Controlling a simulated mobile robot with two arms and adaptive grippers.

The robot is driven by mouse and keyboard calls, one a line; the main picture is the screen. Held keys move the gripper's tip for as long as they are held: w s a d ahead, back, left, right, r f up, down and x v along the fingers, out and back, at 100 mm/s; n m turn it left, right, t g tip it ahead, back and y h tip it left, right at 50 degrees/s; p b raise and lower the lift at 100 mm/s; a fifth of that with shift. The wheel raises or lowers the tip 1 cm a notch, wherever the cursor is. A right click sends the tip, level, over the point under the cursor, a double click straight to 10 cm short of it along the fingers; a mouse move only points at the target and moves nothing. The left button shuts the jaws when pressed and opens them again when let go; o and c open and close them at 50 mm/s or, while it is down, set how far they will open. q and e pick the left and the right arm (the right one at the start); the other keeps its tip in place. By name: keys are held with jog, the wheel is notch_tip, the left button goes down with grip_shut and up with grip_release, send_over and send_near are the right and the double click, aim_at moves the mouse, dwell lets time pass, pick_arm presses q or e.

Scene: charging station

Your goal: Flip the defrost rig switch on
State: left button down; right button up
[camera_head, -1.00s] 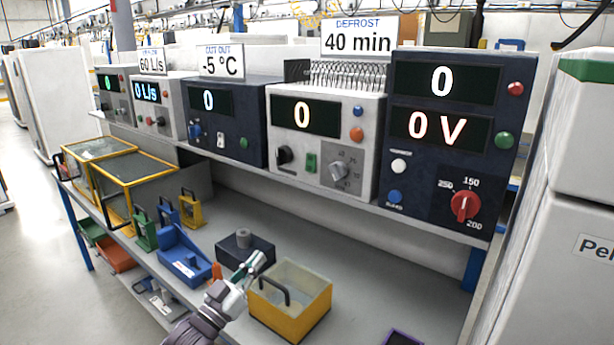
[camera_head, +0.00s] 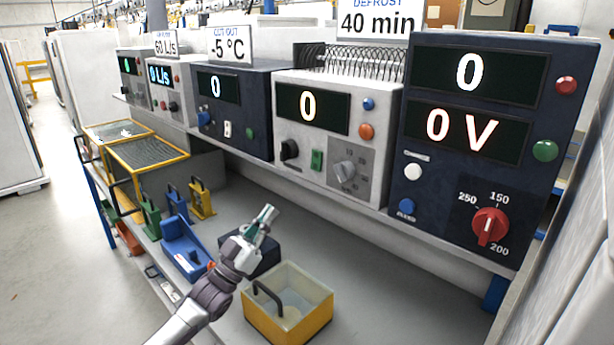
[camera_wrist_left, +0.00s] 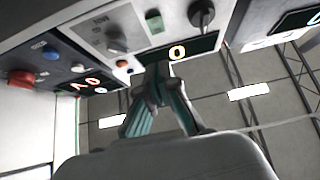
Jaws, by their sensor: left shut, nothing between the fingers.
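The defrost rig is the white box (camera_head: 282,91) under the "DEFROST 40 min" sign (camera_head: 378,20). Its display (camera_head: 313,110) reads 0. On its lower front a green rocker switch (camera_head: 317,160) sits between a black knob (camera_head: 289,149) and a grey dial (camera_head: 345,172). The switch also shows at the top of the left wrist view (camera_wrist_left: 154,22). My left gripper (camera_head: 268,214) is shut and empty, in front of and below the rig, apart from the switch. In the left wrist view its fingers (camera_wrist_left: 160,72) come together below the rig's front. My right gripper is not in view.
A dark blue unit with a red dial (camera_head: 490,226) stands right of the rig, another dark unit (camera_head: 258,92) left. Below lie a yellow bin (camera_head: 318,324), a blue bin (camera_head: 187,255) and a dark block (camera_head: 262,258).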

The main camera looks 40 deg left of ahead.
aim_at(315, 164)
pick_arm(q)
jog(key=p+x, duration=0.1)
jog(key=x, duration=0.3)
jog(key=f+p+x, duration=0.1)
jog(key=x, duration=0.3)
jog(key=w+p+x, duration=0.1)
jog(key=p+x, duration=0.1)
jog(key=x, duration=0.2)
jog(key=shift+w+f, duration=0.2)
jog(key=shift+w+d+f, duration=0.15)
jog(key=shift+w+f, duration=0.1)
jog(key=shift+w, duration=0.45)
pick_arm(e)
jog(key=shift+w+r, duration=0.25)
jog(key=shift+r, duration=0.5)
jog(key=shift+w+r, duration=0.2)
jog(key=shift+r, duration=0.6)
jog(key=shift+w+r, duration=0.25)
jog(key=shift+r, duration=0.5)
